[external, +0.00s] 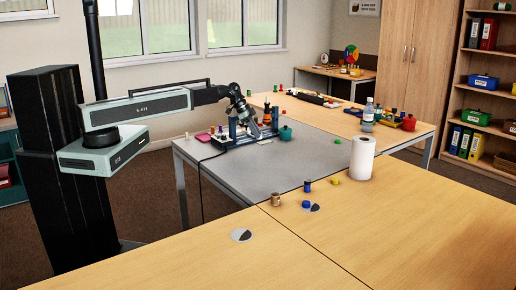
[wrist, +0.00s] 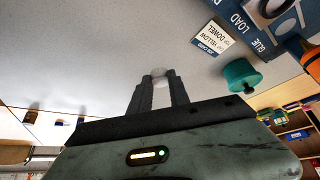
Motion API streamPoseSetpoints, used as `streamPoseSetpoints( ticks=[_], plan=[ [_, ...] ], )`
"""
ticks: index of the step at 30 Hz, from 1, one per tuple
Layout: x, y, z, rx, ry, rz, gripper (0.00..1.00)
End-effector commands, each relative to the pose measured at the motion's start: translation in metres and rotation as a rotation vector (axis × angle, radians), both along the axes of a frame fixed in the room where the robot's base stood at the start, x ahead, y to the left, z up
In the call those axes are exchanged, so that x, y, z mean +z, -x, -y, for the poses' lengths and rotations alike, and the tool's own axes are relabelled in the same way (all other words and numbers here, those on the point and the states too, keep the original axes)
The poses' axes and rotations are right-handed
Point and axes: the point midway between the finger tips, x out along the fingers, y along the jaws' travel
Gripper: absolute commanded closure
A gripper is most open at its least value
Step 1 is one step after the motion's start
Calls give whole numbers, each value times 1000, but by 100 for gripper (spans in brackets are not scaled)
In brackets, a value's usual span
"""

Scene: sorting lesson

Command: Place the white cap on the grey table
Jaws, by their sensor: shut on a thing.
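A small white cap (wrist: 160,73) is between my fingertips in the wrist view, and the fingers partly hide it. My gripper (wrist: 159,82) is shut on it. The grey table (external: 262,172) spreads below, and its surface also shows in the wrist view (wrist: 95,45). In the external view my gripper (external: 254,131) is low over the back part of the grey table, beside the blue rack (external: 228,139). The cap cannot be made out clearly there. I cannot tell whether the cap touches the table.
A teal lidded pot (external: 286,133) stands right of my gripper; it also shows in the wrist view (wrist: 242,76). A printed card (wrist: 211,39) lies near the rack. A pink object (external: 203,137) is at the left. The grey table's front half is clear. A paper roll (external: 362,158) stands beyond its right edge.

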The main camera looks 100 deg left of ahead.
Motion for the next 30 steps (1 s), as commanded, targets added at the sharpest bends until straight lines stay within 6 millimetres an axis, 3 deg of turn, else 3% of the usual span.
streamPoseSetpoints(
  ticks=[1, 2, 8, 15, 27, 28, 30],
  plan=[
    [-19, 0, 0, 0, 0, 0, 100],
    [-24, 0, 0, 0, 0, 0, 100],
    [-27, 0, 0, -1, 0, 0, 100],
    [-66, 0, 0, -1, 0, 0, 100],
    [-67, 0, 0, -1, 0, 0, 100],
    [-66, 0, 0, -1, 0, 0, 72],
    [-65, 0, 0, -1, 0, 0, 56]
  ],
)
